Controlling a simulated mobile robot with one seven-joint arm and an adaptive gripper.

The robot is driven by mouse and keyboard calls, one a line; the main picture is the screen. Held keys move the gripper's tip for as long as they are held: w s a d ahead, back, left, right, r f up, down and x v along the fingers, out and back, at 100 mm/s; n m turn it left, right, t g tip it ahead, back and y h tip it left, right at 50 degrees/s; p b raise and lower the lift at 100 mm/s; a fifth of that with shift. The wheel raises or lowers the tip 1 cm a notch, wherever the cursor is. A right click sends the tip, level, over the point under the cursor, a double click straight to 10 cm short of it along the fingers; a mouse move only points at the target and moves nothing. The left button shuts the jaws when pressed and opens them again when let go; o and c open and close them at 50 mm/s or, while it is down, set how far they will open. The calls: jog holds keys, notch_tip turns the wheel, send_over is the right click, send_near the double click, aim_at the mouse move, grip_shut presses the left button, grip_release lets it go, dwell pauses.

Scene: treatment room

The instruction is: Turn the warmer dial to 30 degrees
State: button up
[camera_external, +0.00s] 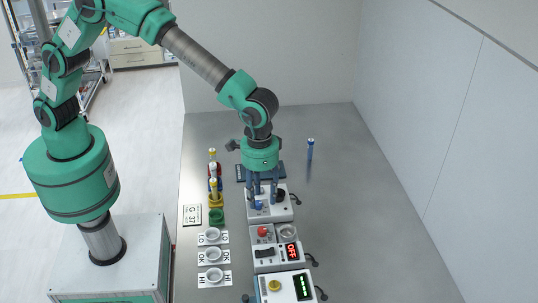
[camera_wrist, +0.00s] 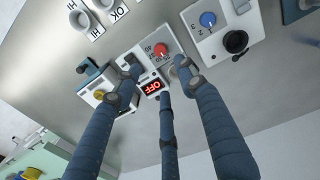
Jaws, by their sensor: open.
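My gripper (camera_external: 263,198) points down with its dark blue fingers apart and empty, above the white box (camera_external: 281,214) with a blue dial (camera_external: 258,205) and a black knob (camera_external: 280,195). In the wrist view the blue dial (camera_wrist: 208,19) and the black knob (camera_wrist: 236,41) lie right of my fingers. A red dial (camera_external: 263,231) sits on the neighbouring unit, beside a red display reading OFF (camera_external: 291,250). In the wrist view the red dial (camera_wrist: 162,50) shows between my fingertips, with small marks around it. I cannot read which dial is the warmer's.
A third unit with a yellow knob (camera_external: 274,285) and a green display (camera_external: 302,287) stands at the front. Labelled round holders (camera_external: 213,254) and yellow, red and blue-capped items line the left. A blue tube (camera_external: 310,149) stands behind at right. The table's right side is clear.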

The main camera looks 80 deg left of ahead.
aim_at(262, 229)
jog(key=shift+f, duration=0.1)
notch_tip(262, 229, down, 14)
jog(key=b, duration=0.2)
jog(key=shift+d+r+b, duration=0.15)
jog(key=shift+r+b, duration=0.05)
jog(key=shift+b, duration=0.1)
dwell(0.4)
grip_shut()
